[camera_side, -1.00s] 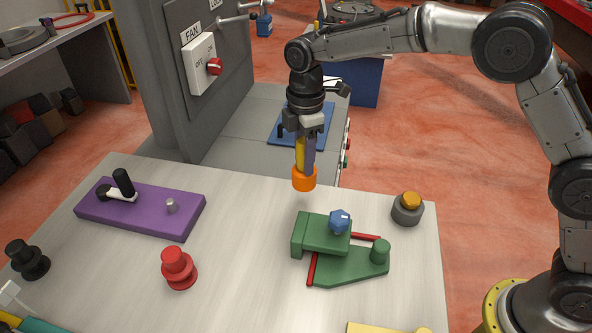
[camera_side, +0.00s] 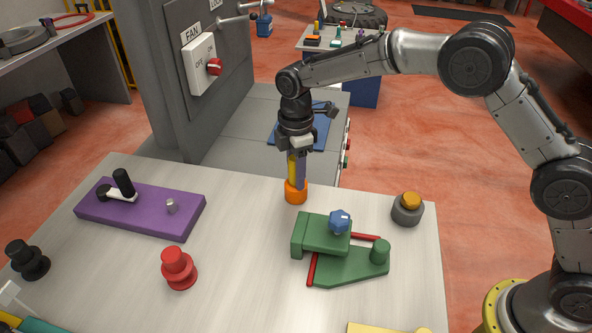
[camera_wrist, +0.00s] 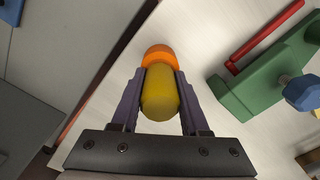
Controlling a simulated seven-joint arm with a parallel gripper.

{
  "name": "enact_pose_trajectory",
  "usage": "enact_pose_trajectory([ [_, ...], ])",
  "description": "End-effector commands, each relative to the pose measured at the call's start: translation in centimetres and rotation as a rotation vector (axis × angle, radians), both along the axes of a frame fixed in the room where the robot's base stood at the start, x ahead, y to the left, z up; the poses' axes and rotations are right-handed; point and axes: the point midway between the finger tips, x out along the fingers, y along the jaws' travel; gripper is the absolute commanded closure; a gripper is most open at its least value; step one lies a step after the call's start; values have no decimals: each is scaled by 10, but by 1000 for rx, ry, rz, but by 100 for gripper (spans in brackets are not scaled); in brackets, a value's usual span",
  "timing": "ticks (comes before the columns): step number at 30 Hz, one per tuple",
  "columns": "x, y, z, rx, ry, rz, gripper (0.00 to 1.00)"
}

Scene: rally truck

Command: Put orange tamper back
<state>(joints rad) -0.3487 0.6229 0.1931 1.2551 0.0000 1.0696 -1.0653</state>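The orange tamper (camera_side: 296,193) has an orange round base and a yellow handle. It stands upright below my gripper (camera_side: 297,168), near the far edge of the white-topped table. My gripper is shut on the yellow handle. In the wrist view the purple fingers of my gripper (camera_wrist: 160,100) flank the yellow handle (camera_wrist: 160,93), with the orange base (camera_wrist: 159,54) beyond it. The base is at or just above the table top; I cannot tell whether it touches.
A green fixture with a blue knob (camera_side: 339,221) stands to the right of the tamper. A grey holder with an orange top (camera_side: 408,208) is farther right. A red knobbed piece (camera_side: 178,267) and a purple board (camera_side: 140,209) are to the left. The table between them is clear.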

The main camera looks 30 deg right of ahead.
Motion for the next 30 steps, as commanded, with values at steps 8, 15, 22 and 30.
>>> enact_pose_trajectory([
  [8,0,0,0,0,1,0,27],
  [15,0,0,0,0,1,0,27],
  [22,1,2,37,2,-5,0,27],
  [30,1,4,95,1,-4,0,27],
])
